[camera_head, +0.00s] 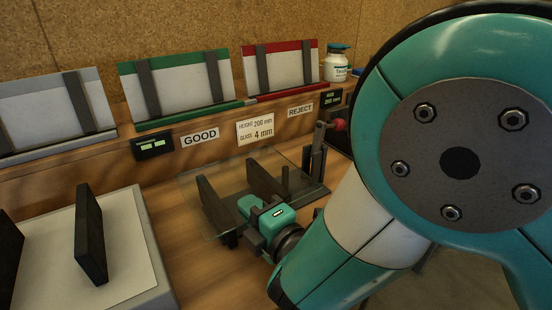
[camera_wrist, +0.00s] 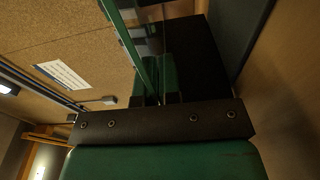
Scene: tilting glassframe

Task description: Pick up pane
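A clear glass pane (camera_head: 197,188) shows in the head view as a faint see-through sheet around dark supports, in front of the sign board. Its green edge (camera_wrist: 132,48) runs down the wrist view to between the small dark fingertips. My gripper (camera_head: 250,204), with a teal body, is low at the pane's near side, by the dark supports. The fingertips also show in the wrist view (camera_wrist: 158,98), one on each side of the pane's edge. I cannot tell whether they touch the glass. The fingers are partly hidden in the head view.
A green-trimmed rack (camera_head: 180,118) stands behind the GOOD sign (camera_head: 200,138), and a red-trimmed rack (camera_head: 287,93) near the REJECT sign (camera_head: 300,109). A pale platform (camera_head: 130,235) with dark uprights is at left. A white bottle (camera_head: 337,66) stands at the back. My arm covers the right side.

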